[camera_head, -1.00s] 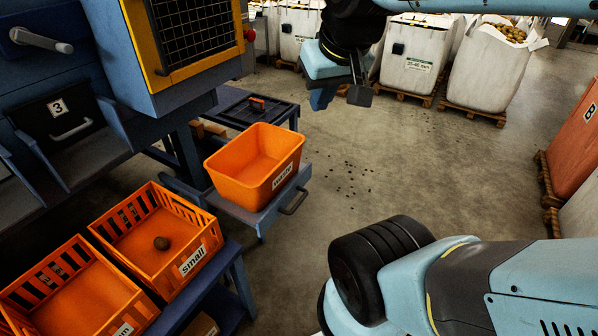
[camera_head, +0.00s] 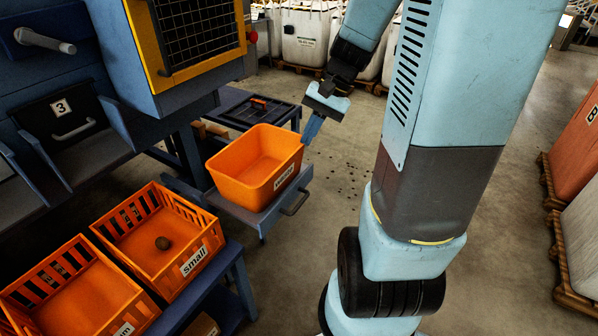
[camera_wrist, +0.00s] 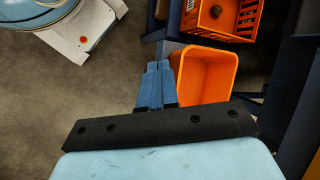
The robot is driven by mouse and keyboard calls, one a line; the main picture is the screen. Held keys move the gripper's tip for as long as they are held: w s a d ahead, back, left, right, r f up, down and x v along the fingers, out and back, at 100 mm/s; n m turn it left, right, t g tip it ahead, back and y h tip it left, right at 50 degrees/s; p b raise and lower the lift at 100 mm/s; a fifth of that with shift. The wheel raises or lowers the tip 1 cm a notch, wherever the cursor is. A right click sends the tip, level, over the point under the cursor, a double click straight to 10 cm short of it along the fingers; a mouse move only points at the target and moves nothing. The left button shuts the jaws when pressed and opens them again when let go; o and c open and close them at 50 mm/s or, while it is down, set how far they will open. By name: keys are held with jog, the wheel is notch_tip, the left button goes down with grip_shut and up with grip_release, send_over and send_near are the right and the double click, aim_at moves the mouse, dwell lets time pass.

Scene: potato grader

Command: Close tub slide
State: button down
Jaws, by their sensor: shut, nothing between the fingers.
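An orange tub (camera_head: 235,187) with a white label stands upright on a blue-grey slide (camera_head: 268,218). The tub also shows in the wrist view (camera_wrist: 207,75), right of my fingers. My gripper (camera_head: 311,132) is shut and empty, its blue fingers pointing down just beyond the tub's right rim in the head view. In the wrist view my gripper (camera_wrist: 157,68) has both fingers together. I cannot tell whether the fingertips touch the tub or slide; the handle is hidden in the wrist view.
Orange crates, one labelled small (camera_head: 170,275) with a potato (camera_head: 163,243) in it, stand front left. A dark-topped table (camera_head: 245,108) is behind the tub. The grader (camera_head: 120,75) rises at left. Open floor (camera_head: 340,190) lies right of the slide.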

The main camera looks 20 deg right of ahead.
aim_at(304, 179)
jog(key=w+d+f+m+t+y, duration=0.2)
jog(key=d+f+m+t, duration=0.4)
jog(key=f, duration=0.5)
jog(key=w+d+f+m+t+y, duration=0.15)
jog(key=d+f+m+t, duration=0.35)
jog(key=f+m, duration=0.55)
jog(key=w+d+f+m+t+y, duration=0.1)
jog(key=w+d+f+m+t, duration=0.4)
jog(key=f, duration=0.8)
jog(key=shift+m+g, duration=0.4)
jog(key=shift+m, duration=0.05)
jog(key=x, duration=1.1)
jog(key=shift+r, duration=0.25)
